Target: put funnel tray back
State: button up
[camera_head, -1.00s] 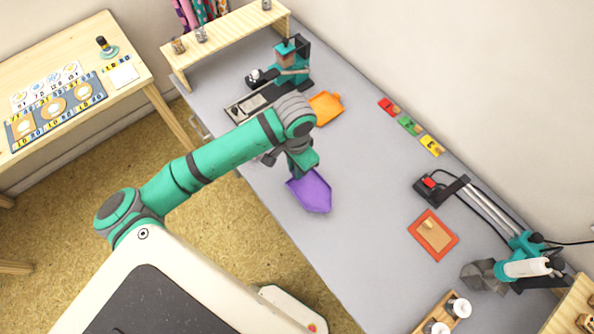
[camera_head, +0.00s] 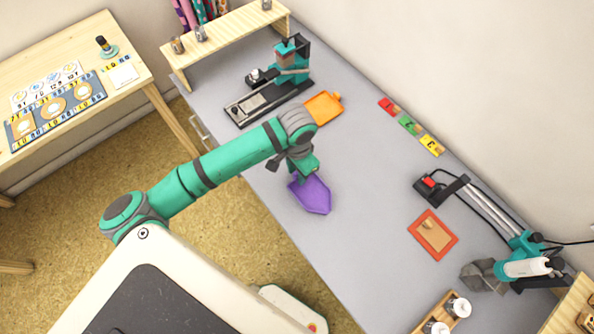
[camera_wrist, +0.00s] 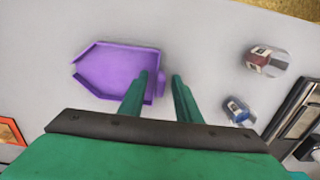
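A purple tray (camera_head: 311,196) with raised walls and one pointed end lies on the grey table near its front edge. It also shows in the wrist view (camera_wrist: 118,70), left of centre. My gripper (camera_head: 302,176) is low over the tray's blunt end. In the wrist view the two green fingers (camera_wrist: 162,76) stand apart, with the tray's end wall showing between them. I see no firm grip on the wall; whether one finger touches it is unclear.
An orange tray (camera_head: 323,108) lies near a black-and-teal press (camera_head: 290,65). A red-orange tray (camera_head: 433,235) lies to the right. Two small clear containers (camera_wrist: 266,61) (camera_wrist: 238,110) show near the gripper in the wrist view.

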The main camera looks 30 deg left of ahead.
jog(key=shift+r, duration=0.1)
notch_tip(320, 180, up, 12)
dwell(0.5)
